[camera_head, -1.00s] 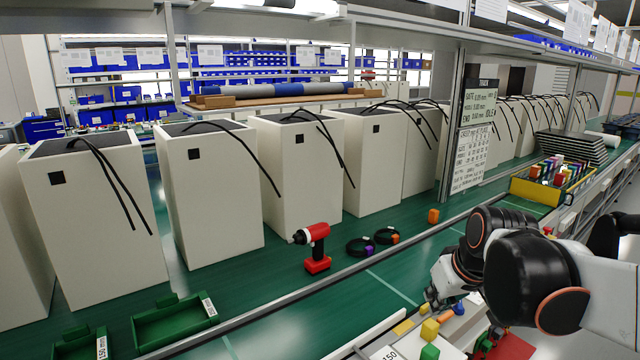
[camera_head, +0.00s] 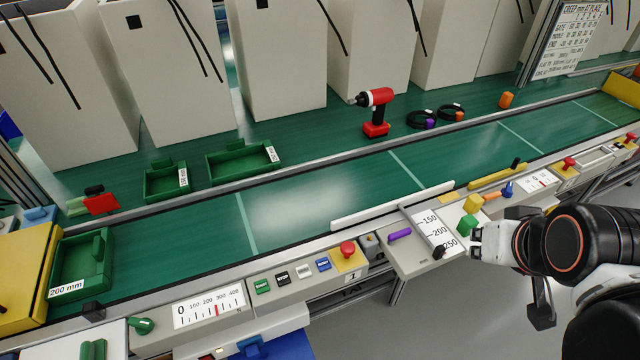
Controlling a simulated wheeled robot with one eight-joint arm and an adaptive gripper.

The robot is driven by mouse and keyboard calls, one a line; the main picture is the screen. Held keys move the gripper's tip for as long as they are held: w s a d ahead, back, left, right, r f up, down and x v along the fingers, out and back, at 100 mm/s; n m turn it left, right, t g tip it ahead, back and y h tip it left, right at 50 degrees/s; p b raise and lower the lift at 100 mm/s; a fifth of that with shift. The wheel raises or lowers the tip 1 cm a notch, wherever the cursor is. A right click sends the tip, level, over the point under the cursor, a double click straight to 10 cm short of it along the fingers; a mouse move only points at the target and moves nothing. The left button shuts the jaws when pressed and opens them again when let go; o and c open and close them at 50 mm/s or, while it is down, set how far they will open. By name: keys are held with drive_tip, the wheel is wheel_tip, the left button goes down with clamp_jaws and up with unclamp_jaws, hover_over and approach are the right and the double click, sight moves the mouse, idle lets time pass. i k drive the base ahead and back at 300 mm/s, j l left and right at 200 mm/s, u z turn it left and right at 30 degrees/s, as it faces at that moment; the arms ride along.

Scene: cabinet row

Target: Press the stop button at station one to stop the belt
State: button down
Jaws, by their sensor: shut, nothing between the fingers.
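A control panel (camera_head: 312,290) marked "1" is on the front rail of the green belt (camera_head: 310,195). At its right end a red mushroom button (camera_head: 347,248) stands on a yellow plate. To its left are green (camera_head: 262,287), black (camera_head: 283,278), white (camera_head: 304,271) and blue (camera_head: 323,264) buttons; their lettering is too small to read. My gripper (camera_head: 474,243) is shut and empty. It is well to the right of the panel, beside a green block (camera_head: 467,225), touching none of the buttons. Whether the belt is running cannot be told.
A slotted plate with a 150–250 scale (camera_head: 432,228) and a purple piece (camera_head: 400,234) lie between panel and gripper. A white bar (camera_head: 392,206) lies along the belt edge. More red buttons (camera_head: 569,162) are at the far right. A red drill (camera_head: 376,112) stands behind the belt.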

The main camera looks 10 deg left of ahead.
sight(283, 279)
drive_tip(key=j+u, duration=0.1)
drive_tip(key=u, duration=0.25)
drive_tip(key=i+u, duration=0.1)
drive_tip(key=u, duration=0.25)
drive_tip(key=j+u, duration=0.1)
drive_tip(key=u, duration=0.25)
drive_tip(key=i+l, duration=0.05)
